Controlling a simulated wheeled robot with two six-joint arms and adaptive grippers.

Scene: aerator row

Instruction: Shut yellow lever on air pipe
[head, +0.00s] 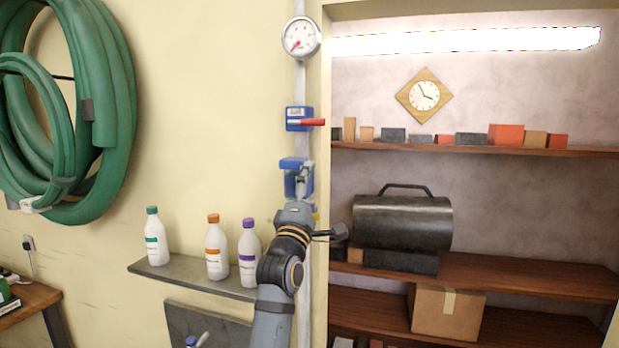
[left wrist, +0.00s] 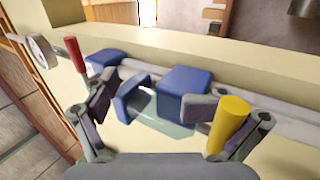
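The pale air pipe (head: 300,82) runs down the wall left of the shelf alcove. It carries a blue valve with a red lever (head: 313,122) and, lower, a second blue valve (head: 292,163), partly hidden by my left gripper (head: 303,188). The yellow lever (left wrist: 229,122) shows in the left wrist view beside the right-hand finger, close to the lower valve; I cannot tell whether they touch. In the head view only a sliver of yellow shows. My left gripper's fingers are spread apart around the blue valve area. My right gripper is not in view.
A round gauge (head: 301,37) sits above the valves. A small ledge (head: 160,270) with white bottles (head: 214,250) stands left of my arm. A green hose coil (head: 115,110) hangs at left. Wooden shelves (head: 490,270) with a dark cylinder (head: 402,222) fill the alcove at right.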

